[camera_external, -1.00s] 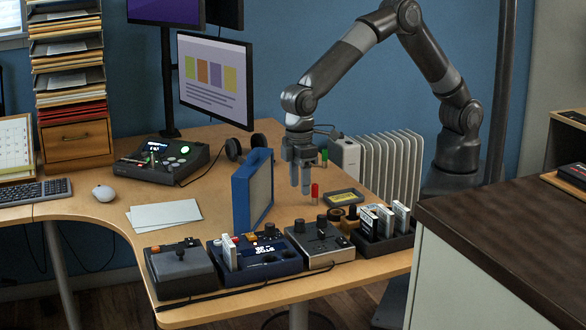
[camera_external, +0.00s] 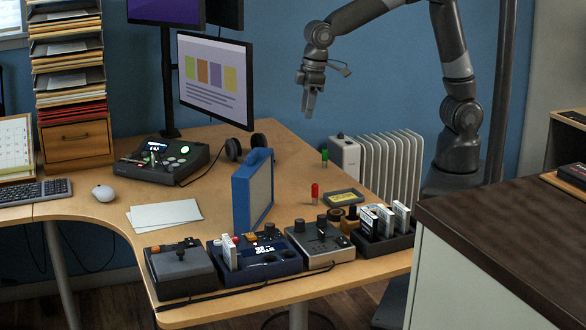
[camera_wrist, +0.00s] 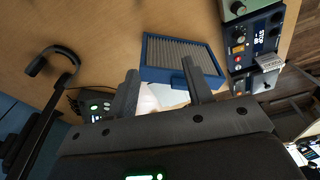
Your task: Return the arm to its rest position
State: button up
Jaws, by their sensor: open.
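My gripper (camera_external: 310,105) is raised in the air in front of the blue wall, well above the desk's back right part. In the wrist view my gripper (camera_wrist: 163,88) has its two fingers apart, with nothing held between them. Past the fingers the wrist view shows a blue-framed panel (camera_wrist: 183,60) on the desk and, partly hidden, white paper. My arm bends up and over from its base at the right, and its top runs out of the external view.
The desk (camera_external: 290,180) holds the upright blue-framed panel (camera_external: 253,190), control boxes (camera_external: 320,242) along the front edge, a red cylinder (camera_external: 315,192) and a green one (camera_external: 324,156). A monitor (camera_external: 214,78) stands left of my gripper. A white radiator (camera_external: 385,165) and a dark pole (camera_external: 497,90) are near my arm.

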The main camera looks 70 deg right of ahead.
jog(key=s+d+r+m+t, duration=0.1)
jog(key=s+d+r+m, duration=0.2)
jog(key=d, duration=0.7)
jog(key=s+d+r+m+t, duration=0.1)
jog(key=s+d+r, duration=0.25)
jog(key=d, duration=0.65)
jog(key=s+d+m+t, duration=0.2)
jog(key=s+d, duration=0.8)
jog(key=d, duration=0.2)
jog(key=shift+s+f+m+h, duration=0.2)
jog(key=shift+m+h, duration=0.2)
dwell(0.6)
